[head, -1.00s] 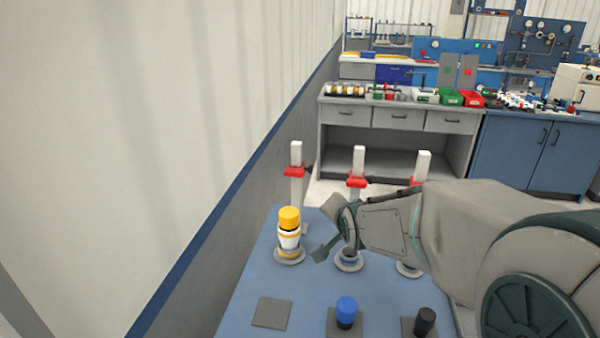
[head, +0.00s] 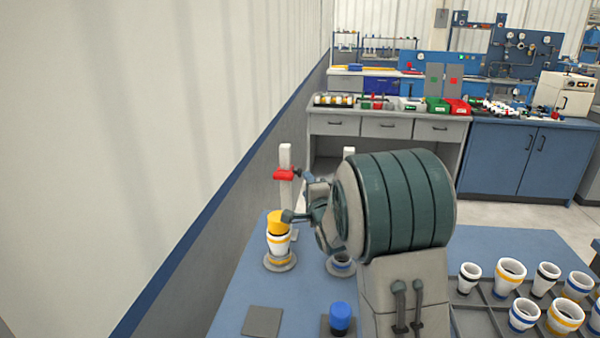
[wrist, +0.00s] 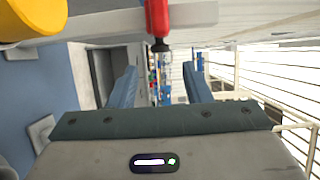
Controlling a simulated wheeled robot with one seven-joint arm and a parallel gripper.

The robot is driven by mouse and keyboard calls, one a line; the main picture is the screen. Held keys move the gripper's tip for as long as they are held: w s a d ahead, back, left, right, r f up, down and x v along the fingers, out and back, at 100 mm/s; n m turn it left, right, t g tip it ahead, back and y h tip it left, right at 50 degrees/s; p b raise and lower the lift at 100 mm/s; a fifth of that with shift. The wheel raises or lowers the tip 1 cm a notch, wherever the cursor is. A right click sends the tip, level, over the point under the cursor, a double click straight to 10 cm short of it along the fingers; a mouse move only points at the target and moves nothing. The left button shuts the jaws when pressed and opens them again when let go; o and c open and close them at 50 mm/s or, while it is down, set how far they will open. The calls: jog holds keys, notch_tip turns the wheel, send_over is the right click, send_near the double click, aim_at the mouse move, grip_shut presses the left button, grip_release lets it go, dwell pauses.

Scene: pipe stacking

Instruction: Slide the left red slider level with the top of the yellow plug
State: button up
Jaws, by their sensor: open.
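The left red slider (head: 284,174) sits high on the leftmost white post (head: 285,156). In the head view it appears above the top of the yellow plug (head: 277,223), which caps a stack of white pipes (head: 278,243) in front of that post. My gripper (head: 294,197) is open and empty, just right of the post. One finger shows close to the plug; whether they touch I cannot tell. In the wrist view the red slider (wrist: 158,18) and its black knob (wrist: 160,45) line up with the gap between my fingers (wrist: 160,77). The yellow plug (wrist: 30,20) shows at upper left.
A second white post (head: 348,152) stands to the right, mostly hidden by my arm. A blue plug (head: 340,317) and a grey pad (head: 262,321) lie nearer. Several pipes stand in a tray (head: 470,318) at right. A wall (head: 180,130) runs along the left.

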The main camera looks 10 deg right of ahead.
aim_at(300, 173)
jog(key=w, duration=0.3)
jog(key=w+p, duration=0.1)
jog(key=w, duration=0.5)
jog(key=shift+w+a, duration=0.1)
jog(key=shift+a, duration=0.25)
grip_shut()
jog(key=shift+f, duration=0.15)
